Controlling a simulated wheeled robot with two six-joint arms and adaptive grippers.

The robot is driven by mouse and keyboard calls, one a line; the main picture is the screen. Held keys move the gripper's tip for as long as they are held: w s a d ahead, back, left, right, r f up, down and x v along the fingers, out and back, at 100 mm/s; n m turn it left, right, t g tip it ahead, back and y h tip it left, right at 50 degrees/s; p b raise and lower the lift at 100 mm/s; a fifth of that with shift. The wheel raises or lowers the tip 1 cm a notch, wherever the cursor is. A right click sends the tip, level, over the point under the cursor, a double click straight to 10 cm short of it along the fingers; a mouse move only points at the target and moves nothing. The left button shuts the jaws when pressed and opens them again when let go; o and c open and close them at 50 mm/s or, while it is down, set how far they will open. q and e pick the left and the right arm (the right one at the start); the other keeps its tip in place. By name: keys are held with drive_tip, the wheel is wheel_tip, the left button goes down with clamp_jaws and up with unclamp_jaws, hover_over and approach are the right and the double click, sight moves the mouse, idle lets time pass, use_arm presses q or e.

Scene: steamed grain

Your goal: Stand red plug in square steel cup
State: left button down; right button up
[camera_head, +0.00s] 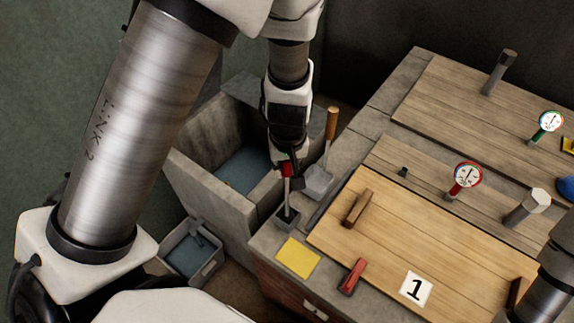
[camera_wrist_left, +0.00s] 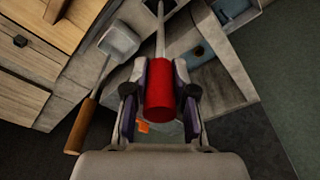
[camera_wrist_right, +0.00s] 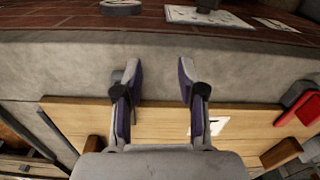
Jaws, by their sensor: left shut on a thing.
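The red plug has a red cylindrical head (camera_head: 287,169) and a thin pale rod pointing down. My left gripper (camera_head: 288,172) is shut on the red head, which also shows large in the left wrist view (camera_wrist_left: 159,92). The square steel cup (camera_head: 287,219) is a small dark box at the ledge's near left corner. The rod's lower end appears at the cup's opening, close to upright; how deep it reaches cannot be told. Part of the cup shows at the top of the left wrist view. My right gripper (camera_wrist_right: 158,76) is open and empty above the counter edge.
A scoop with a wooden handle (camera_head: 332,122) stands right beside the left gripper. A yellow square (camera_head: 298,257) lies just in front of the cup. A stone trough (camera_head: 205,193) is left.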

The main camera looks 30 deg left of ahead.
use_arm(q)
drive_tip(key=c, duration=0.9)
unclamp_jaws()
drive_tip(key=shift+o, duration=0.2)
wheel_tip(320, 180, up, 12)
drive_tip(key=s, duration=0.1)
drive_tip(key=shift+s+d, duration=0.15)
drive_tip(key=shift+d, duration=0.3)
drive_tip(key=s+a+f+m+g, duration=0.1)
drive_tip(key=s+a+f+g, duration=0.15)
drive_tip(key=s+f, duration=1)
drive_tip(key=s+a+f+m+g, duration=0.1)
drive_tip(key=s+f+g, duration=0.3)
drive_tip(key=s+f, duration=0.9)
drive_tip(key=w+f+m+t, duration=0.5)
drive_tip(key=w+f, duration=0.1)
drive_tip(key=w, duration=0.2)
drive_tip(key=shift+w+a+f+h, duration=0.2)
drive_tip(key=shift+a+f+h, duration=0.1)
drive_tip(key=shift+a+h, duration=0.1)
